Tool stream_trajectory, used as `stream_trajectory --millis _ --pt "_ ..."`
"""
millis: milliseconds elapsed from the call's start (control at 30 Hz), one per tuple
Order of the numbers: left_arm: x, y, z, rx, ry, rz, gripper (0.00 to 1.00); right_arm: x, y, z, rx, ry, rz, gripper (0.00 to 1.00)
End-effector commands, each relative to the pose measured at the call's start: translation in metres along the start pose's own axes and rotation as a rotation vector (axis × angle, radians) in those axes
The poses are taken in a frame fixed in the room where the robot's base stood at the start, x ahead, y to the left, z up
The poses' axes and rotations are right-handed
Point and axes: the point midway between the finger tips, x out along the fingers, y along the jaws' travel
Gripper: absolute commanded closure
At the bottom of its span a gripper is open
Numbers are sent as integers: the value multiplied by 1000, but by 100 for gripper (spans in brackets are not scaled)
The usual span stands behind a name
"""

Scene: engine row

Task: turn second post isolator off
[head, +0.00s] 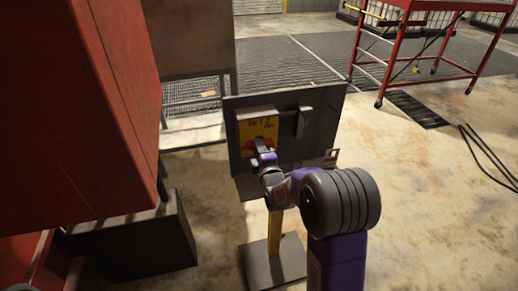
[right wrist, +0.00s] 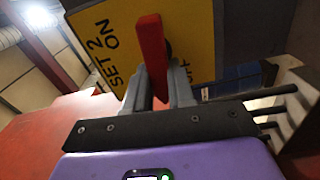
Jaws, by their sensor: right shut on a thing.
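The isolator is a yellow plate (head: 262,129) marked "SET 2" and "ON" on a dark panel (head: 310,152), which stands on a yellow post (head: 274,231). Its red handle (right wrist: 151,50) shows in the right wrist view in front of the plate, which is also there (right wrist: 112,45). My right gripper (right wrist: 159,84) is shut on the lower end of the red handle. In the head view the right gripper (head: 262,147) reaches the plate, and it hides part of the handle. My left gripper is not in view.
A large red cabinet (head: 75,110) stands close on the left above a dark block (head: 135,240). A red trolley (head: 430,50) stands at the back right. Black cables (head: 488,155) lie at the right edge. Floor between panel and trolley is mostly clear.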

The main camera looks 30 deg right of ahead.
Motion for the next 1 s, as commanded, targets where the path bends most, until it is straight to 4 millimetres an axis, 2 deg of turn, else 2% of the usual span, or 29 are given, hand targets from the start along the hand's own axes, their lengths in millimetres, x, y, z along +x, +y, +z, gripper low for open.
stream_trajectory --millis 300,767,800,967,1000 --pt "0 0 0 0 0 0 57 2 3 0 -98 1 13 100" --pt "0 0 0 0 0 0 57 2 4 0 -113 1 14 100" --pt "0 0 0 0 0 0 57 2 4 0 -113 1 14 75" --pt "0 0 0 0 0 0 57 1 3 0 -111 1 11 51" --pt "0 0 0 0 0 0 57 1 2 0 -111 1 10 51"
